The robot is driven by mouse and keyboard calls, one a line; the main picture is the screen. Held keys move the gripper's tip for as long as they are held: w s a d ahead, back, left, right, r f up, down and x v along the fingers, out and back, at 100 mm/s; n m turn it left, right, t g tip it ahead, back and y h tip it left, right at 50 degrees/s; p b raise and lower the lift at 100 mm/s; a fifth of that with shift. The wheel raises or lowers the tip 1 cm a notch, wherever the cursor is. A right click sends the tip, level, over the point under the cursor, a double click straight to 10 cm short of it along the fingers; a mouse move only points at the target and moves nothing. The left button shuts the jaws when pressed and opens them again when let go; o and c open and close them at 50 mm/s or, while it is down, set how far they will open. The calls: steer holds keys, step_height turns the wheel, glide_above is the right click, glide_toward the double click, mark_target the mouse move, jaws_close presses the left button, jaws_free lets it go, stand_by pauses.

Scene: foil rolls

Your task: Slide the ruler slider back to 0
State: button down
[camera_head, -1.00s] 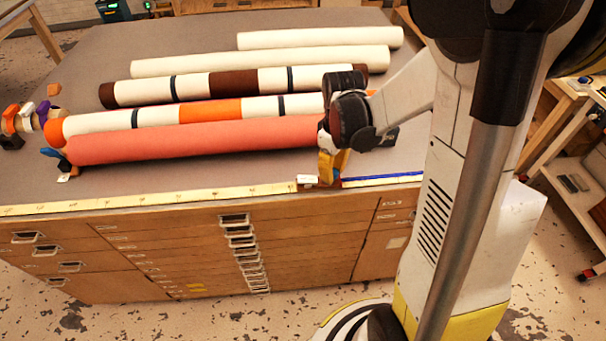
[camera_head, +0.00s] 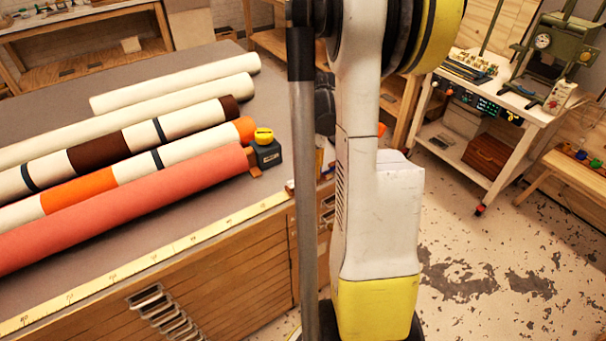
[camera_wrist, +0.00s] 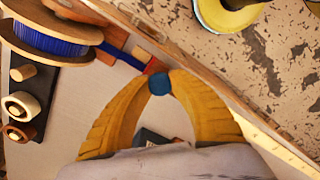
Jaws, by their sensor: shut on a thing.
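The yellow ruler strip (camera_head: 160,255) runs along the front edge of the table. In the wrist view, my gripper (camera_wrist: 159,84) has its two yellow fingers closed together around a small blue knob, which I take to be the slider's. A red-orange piece (camera_wrist: 153,66) shows just beyond the fingertips. In the head view my arm hides the gripper and most of the slider. A small white piece (camera_head: 290,187) shows at the ruler's right end beside my arm. I cannot read the slider's position on the scale.
A coral roll (camera_head: 130,207) and several patterned and cream rolls lie behind the ruler. A black and yellow tape measure (camera_head: 266,148) stands at the coral roll's end. In the wrist view, a blue spool (camera_wrist: 45,30) with a blue band is near the fingers. Open floor lies right.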

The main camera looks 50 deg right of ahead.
steer(key=shift+s+d, duration=0.1)
steer(key=shift+d, duration=0.15)
steer(key=c, duration=1.3)
jaws_free()
steer(key=shift+o, duration=1)
steer(key=shift+d, duration=0.15)
step_height(320, 180, up, 12)
